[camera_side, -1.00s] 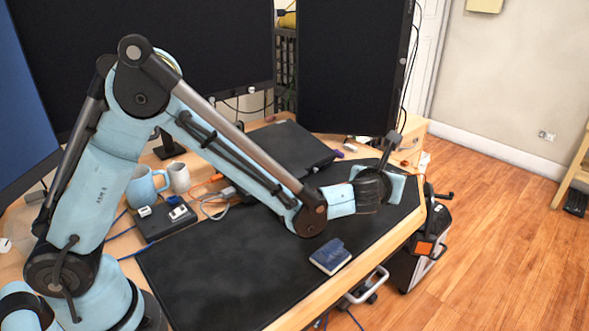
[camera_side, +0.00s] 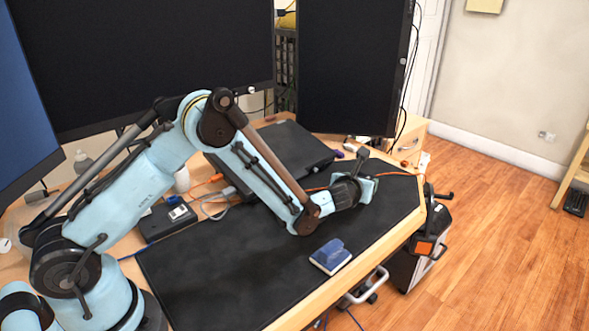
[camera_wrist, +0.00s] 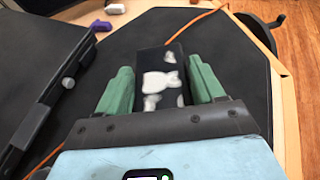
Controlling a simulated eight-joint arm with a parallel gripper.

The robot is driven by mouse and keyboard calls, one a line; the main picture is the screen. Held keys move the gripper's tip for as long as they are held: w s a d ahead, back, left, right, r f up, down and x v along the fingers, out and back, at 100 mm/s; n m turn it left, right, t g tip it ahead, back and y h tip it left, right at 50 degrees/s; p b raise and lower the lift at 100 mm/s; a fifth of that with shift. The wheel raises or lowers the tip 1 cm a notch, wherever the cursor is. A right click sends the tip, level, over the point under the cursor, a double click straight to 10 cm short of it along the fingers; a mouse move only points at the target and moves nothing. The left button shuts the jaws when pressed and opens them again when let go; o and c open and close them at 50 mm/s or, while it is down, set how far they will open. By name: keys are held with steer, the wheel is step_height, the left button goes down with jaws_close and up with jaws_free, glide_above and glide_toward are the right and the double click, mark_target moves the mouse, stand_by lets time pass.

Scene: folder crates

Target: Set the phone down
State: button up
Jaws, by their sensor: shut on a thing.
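The phone (camera_wrist: 160,80) is a dark flat rectangle with white patches, seen in the wrist view between the two green fingers of my gripper (camera_wrist: 161,68). My gripper is shut on it, one finger along each long side. In the side view my gripper (camera_side: 369,188) is low over the far right part of the black desk mat (camera_side: 220,275).
An orange cable (camera_wrist: 196,22) runs across the mat and passes behind the phone. A blue block-like object (camera_side: 331,257) lies near the mat's front edge. A closed black laptop (camera_side: 290,150) lies behind my arm. The mat's front left is clear.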

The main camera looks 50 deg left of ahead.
steer(key=shift+f, duration=1.3)
steer(key=shift+f, duration=0.2)
